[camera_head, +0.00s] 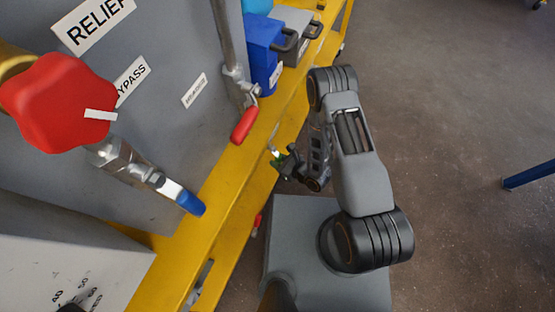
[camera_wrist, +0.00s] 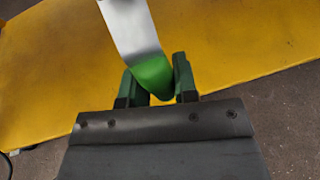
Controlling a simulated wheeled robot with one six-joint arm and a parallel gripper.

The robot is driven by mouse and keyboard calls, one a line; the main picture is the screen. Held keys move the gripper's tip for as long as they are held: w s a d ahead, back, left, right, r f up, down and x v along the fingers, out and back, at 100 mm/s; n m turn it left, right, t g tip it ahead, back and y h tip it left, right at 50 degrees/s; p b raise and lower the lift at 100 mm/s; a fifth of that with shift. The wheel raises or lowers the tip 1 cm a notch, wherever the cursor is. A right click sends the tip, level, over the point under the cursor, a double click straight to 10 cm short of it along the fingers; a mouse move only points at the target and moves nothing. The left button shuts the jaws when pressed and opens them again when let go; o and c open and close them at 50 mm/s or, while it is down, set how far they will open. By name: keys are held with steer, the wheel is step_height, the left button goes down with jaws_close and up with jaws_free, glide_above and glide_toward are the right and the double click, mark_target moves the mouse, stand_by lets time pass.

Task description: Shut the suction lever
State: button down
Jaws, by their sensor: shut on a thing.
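A lever with a flat pale metal arm and a green grip (camera_wrist: 153,73) comes down from the top of the wrist view. My gripper (camera_wrist: 158,86) has its two dark green fingers on either side of the grip and is shut on it. In the head view my gripper (camera_head: 281,160) is small, at the edge of the yellow frame, with a bit of the pale lever at its tips. The lever's pivot and valve are hidden or out of view. No label that reads suction can be made out.
A red-handled lever (camera_head: 243,126) and a blue-handled lever (camera_head: 190,203) stand by the grey panel, with a red handwheel (camera_head: 58,103) at left. A yellow frame (camera_head: 223,185) runs between panel and arm. Blue box (camera_head: 264,50) sits at the back. Floor at right is mostly clear.

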steer(key=shift+s, duration=0.1)
steer(key=c, duration=0.9)
jaws_free()
